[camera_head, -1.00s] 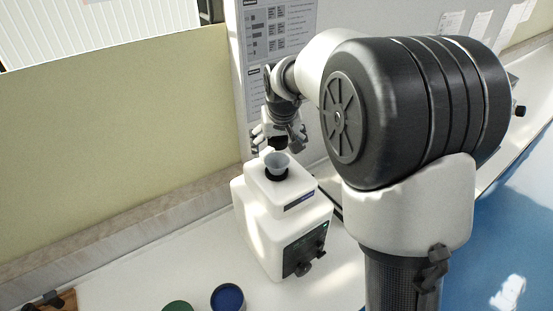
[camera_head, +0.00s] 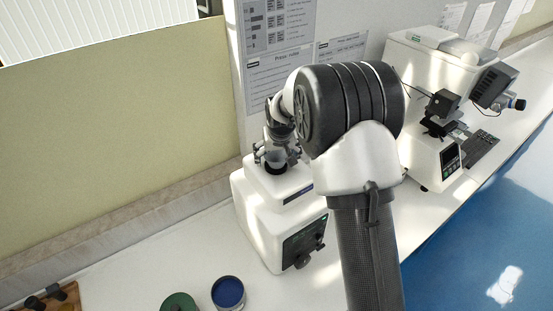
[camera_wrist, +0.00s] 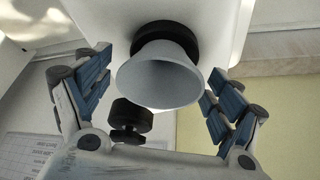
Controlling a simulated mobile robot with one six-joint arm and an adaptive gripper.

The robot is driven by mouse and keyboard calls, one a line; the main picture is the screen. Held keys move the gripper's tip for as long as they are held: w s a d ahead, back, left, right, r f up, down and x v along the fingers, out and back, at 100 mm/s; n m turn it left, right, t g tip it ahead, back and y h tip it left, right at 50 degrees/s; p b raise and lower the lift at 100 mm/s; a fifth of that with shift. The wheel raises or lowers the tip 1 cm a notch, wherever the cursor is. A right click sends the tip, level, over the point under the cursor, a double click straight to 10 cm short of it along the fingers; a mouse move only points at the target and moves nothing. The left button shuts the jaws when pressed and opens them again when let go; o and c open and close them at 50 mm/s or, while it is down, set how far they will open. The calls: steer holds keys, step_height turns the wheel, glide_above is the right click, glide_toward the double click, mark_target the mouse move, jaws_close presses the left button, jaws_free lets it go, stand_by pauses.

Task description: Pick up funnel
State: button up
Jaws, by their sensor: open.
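The funnel (camera_wrist: 160,80) is a pale grey-blue cone with a wide mouth. It sits in a black ring (camera_wrist: 168,32) on top of a white machine (camera_head: 275,218). In the head view the funnel (camera_head: 275,158) is partly covered by my gripper. My gripper (camera_wrist: 160,100) is open, with one blue-padded finger on each side of the funnel and visible space between the pads and the cone. In the head view my gripper (camera_head: 276,153) is just at the funnel, at the top of the machine.
A black knob (camera_wrist: 130,117) shows beside the funnel in the wrist view. A blue-lined round container (camera_head: 228,292) and a green one (camera_head: 180,303) stand on the bench in front. Another white tester (camera_head: 435,155) stands to the right. A wall rises close behind.

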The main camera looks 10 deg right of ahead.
steer(key=shift+c, duration=0.6)
steer(key=c, duration=0.9)
steer(key=shift+o, duration=0.2)
steer(key=shift+r, duration=0.15)
